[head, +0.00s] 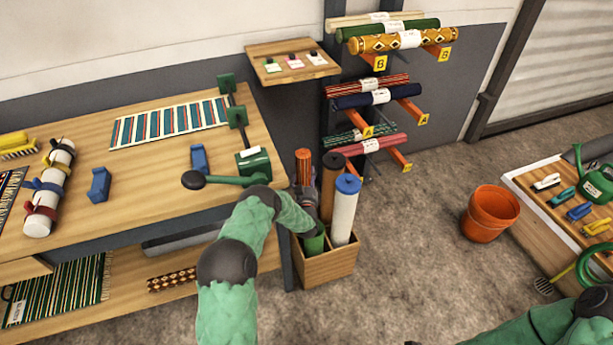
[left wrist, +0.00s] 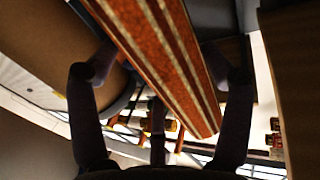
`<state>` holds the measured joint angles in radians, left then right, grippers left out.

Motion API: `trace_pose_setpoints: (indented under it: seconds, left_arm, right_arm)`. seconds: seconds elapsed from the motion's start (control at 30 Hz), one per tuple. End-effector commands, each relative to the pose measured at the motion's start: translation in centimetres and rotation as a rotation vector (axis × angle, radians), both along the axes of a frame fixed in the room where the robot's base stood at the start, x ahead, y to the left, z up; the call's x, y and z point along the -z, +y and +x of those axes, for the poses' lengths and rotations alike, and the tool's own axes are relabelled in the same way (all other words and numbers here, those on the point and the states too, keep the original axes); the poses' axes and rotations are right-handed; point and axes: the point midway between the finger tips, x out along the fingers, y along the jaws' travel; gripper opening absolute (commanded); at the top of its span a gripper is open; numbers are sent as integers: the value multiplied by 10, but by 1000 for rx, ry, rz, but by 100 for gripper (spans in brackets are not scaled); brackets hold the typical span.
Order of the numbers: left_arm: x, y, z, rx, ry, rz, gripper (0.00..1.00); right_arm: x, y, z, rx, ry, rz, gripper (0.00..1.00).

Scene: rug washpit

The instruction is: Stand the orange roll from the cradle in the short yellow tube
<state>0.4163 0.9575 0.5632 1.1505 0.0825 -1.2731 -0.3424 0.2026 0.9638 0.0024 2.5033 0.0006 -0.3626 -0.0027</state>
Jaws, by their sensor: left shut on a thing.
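The orange roll (head: 303,166) stands close to upright above the left part of the wooden crate (head: 318,268). My left gripper (head: 308,203) is shut on it below its top end. In the left wrist view the roll (left wrist: 165,60) has pale stripes and runs between my fingers (left wrist: 160,85). Its lower end is hidden in the head view by my gripper and arm. I cannot make out the short yellow tube. Two blue cradle blocks (head: 98,185) (head: 199,158) on the bench are empty.
A wall rack (head: 433,52) of rolls is behind. A terracotta pot (head: 489,213) stands on open floor to the right.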

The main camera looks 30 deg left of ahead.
Motion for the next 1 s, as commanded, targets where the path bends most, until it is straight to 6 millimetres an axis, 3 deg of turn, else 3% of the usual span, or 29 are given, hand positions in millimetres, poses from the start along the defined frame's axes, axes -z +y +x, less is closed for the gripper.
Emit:
trace_pose_setpoints:
  seconds: [0.47,0.5,0.57,1.0]
  left_arm:
    - [2,1,1,-1,-6,3,24]
    - [2,1,1,-1,-6,3,82]
    - [2,1,1,-1,-6,3,99]
    - [6,-2,-3,1,2,-1,100]
  right_arm:
    - [0,0,0,0,0,0,45]
    - [0,0,0,0,0,0,45]
    - [0,0,0,0,0,0,45]
    - [0,0,0,0,0,0,45]
